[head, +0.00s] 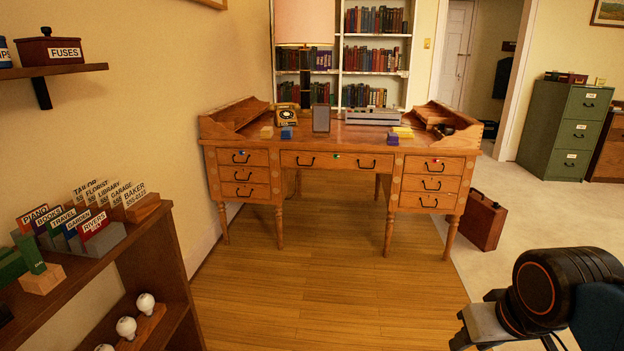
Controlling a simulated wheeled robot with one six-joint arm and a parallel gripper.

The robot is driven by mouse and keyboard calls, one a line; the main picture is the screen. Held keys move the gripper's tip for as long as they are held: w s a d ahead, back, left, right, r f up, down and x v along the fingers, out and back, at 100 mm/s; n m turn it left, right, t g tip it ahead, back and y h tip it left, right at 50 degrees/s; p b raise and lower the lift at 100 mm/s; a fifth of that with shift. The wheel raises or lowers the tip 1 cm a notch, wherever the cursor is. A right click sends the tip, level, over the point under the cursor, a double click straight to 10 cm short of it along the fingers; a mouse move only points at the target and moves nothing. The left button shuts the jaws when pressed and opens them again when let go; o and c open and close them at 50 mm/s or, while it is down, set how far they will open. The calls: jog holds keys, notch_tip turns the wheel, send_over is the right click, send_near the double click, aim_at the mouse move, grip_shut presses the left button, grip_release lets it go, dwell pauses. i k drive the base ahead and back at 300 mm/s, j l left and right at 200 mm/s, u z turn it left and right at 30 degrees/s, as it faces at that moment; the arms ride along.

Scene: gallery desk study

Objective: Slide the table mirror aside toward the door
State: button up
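The table mirror (321,118) appears as a small upright grey panel in a dark frame. The white door (454,55) is at the back, right of the bookcase. My gripper (458,340) is at the bottom right, far from the mirror. Its fingers are partly cut off by the frame's bottom edge, so I cannot tell whether it is open or shut.
A brown case (483,221) stands beside the desk. The wooden floor (320,290) before the desk is clear.

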aim_at(321, 112)
jog(key=i+l, duration=0.1)
jog(key=i, duration=1.6)
jog(key=i+l+u, duration=0.1)
jog(key=i+u, duration=0.35)
jog(key=i, duration=0.15)
jog(key=i+l+u, duration=0.25)
jog(key=i+u, duration=0.25)
jog(key=i+l+u, duration=0.45)
jog(key=i+l, duration=0.05)
jog(key=i, duration=0.05)
